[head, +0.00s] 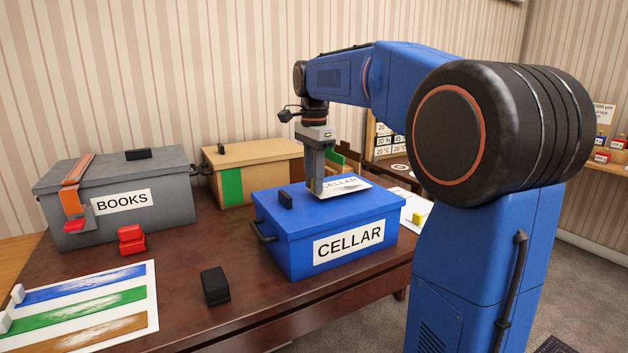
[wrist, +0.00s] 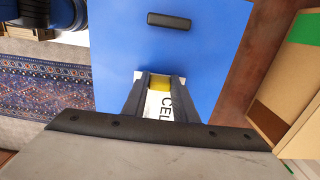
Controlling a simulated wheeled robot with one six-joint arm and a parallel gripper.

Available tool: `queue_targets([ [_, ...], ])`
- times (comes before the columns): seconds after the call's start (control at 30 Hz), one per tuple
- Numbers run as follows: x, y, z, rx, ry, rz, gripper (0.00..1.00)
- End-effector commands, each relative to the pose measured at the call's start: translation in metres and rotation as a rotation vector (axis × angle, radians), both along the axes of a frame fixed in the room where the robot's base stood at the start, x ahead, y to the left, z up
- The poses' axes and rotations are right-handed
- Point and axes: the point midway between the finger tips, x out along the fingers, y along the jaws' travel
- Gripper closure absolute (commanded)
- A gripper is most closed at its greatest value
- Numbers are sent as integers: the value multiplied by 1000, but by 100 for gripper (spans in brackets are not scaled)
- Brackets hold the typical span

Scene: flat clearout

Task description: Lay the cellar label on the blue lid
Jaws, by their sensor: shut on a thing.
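The blue box (head: 292,245) stands on the table with its blue lid (head: 300,214) closed and a black handle (head: 285,199) on top. A CELLAR label is fixed on its front. My gripper (head: 316,190) is over the right half of the lid, pointing down. It is shut on the loose white cellar label (head: 345,187), which is at or just above the lid; I cannot tell whether it touches. In the wrist view, the label (wrist: 158,106) shows between the fingers, with a yellow piece at its end, over the blue lid (wrist: 210,50).
A grey BOOKS box (head: 160,178) with an orange strap stands at left, and a cardboard box (head: 265,160) with a green band behind. A red block (head: 131,239), a black block (head: 215,286) and a striped colour sheet (head: 90,310) lie in front on the table (head: 185,255).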

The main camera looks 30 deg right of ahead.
Motion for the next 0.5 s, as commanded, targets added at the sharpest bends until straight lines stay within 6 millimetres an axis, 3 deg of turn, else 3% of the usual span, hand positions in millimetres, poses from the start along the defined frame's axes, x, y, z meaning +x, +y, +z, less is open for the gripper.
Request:
queue_targets([
  [0.5,0,0,-7,0,0,0,95],
])
